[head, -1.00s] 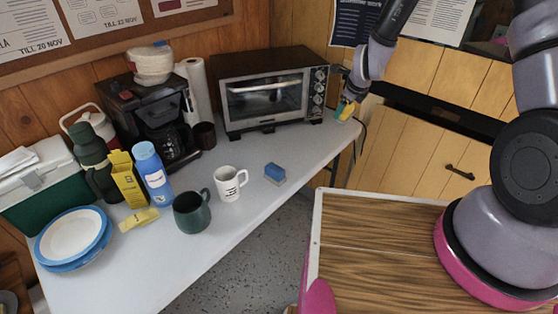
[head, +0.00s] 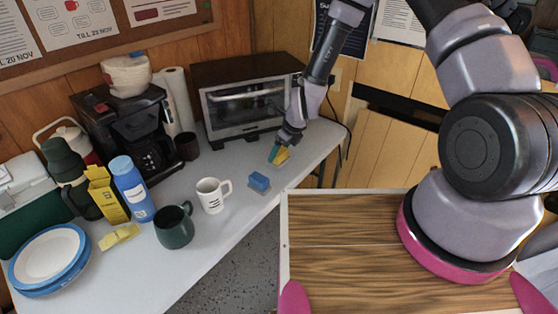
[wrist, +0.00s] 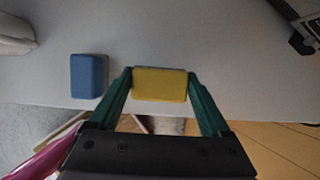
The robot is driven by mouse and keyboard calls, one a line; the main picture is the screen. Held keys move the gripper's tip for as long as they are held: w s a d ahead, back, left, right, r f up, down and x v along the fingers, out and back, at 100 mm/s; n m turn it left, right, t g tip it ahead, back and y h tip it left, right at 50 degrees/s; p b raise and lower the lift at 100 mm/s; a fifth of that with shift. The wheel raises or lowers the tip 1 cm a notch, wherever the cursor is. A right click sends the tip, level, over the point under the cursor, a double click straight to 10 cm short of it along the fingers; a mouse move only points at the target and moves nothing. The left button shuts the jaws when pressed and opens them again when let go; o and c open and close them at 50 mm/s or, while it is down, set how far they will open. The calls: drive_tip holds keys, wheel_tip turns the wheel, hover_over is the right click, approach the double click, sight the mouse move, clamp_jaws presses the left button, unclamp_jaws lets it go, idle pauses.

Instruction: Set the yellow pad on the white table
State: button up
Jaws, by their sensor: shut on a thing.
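The yellow pad (head: 283,157) is between the fingers of my gripper (head: 277,152), near the right end of the white table (head: 222,239). In the wrist view the yellow pad (wrist: 160,84) is level between the two green fingers (wrist: 160,88), which touch its short ends. The white table's surface (wrist: 200,40) lies behind and around it, with its front edge close by. The pad is at or slightly above the tabletop; I cannot tell if it touches.
A blue sponge (head: 259,182) lies left of the pad, also in the wrist view (wrist: 89,76). A toaster oven (head: 245,98) stands behind. A white mug (head: 211,195) and a green mug (head: 174,226) stand further left. Bare tabletop surrounds the sponge.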

sight(280, 159)
drive_tip(key=shift+f, duration=1.8)
drive_tip(key=shift+f, duration=0.15)
drive_tip(key=o, duration=1.3)
drive_tip(key=shift+c, duration=0.2)
